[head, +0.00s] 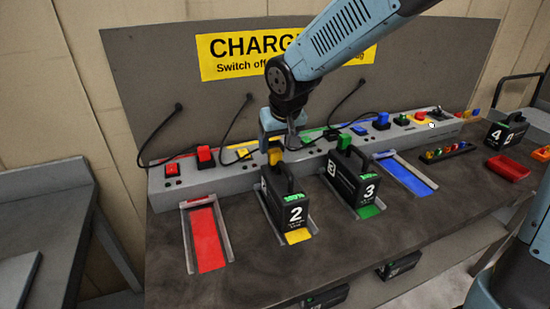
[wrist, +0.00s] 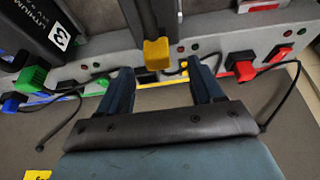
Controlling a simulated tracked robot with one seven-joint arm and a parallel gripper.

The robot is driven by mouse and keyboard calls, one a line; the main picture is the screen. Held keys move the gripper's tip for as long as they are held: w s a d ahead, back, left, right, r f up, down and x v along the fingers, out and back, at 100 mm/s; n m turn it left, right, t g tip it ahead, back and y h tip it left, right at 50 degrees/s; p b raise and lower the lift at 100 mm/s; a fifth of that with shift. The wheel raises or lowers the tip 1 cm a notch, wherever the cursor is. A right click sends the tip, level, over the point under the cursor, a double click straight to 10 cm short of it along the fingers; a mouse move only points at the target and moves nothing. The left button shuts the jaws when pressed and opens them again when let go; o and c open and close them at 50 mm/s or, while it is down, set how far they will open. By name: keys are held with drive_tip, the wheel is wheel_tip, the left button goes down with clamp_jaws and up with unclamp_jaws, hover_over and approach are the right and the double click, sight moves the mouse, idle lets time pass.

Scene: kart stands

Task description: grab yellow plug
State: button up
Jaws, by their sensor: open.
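The yellow plug (head: 274,156) sits at the top back of the black battery marked 2 (head: 292,203). My gripper (head: 275,138) is above and close to it in the head view, partly covering what lies behind. In the wrist view the yellow plug (wrist: 157,54) shows in the gap between my two spread fingers, just beyond the fingertips (wrist: 160,76). The fingers are apart, and clear space shows on both sides of the plug.
A grey charger strip (head: 168,188) with coloured switches and cables runs along the back. A red slot (head: 207,240) is empty at left; a blue slot (head: 408,178) is empty at right. Battery 3 (head: 354,182) stands close by with a green plug (head: 344,142).

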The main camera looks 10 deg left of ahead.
sight(275, 151)
drive_tip(key=shift+w+x, duration=0.1)
drive_tip(key=shift+x, duration=1.15)
drive_tip(key=shift+w+x, duration=0.15)
drive_tip(key=shift+x, duration=1.15)
drive_tip(key=shift+r, duration=0.1)
drive_tip(key=c, duration=1.1)
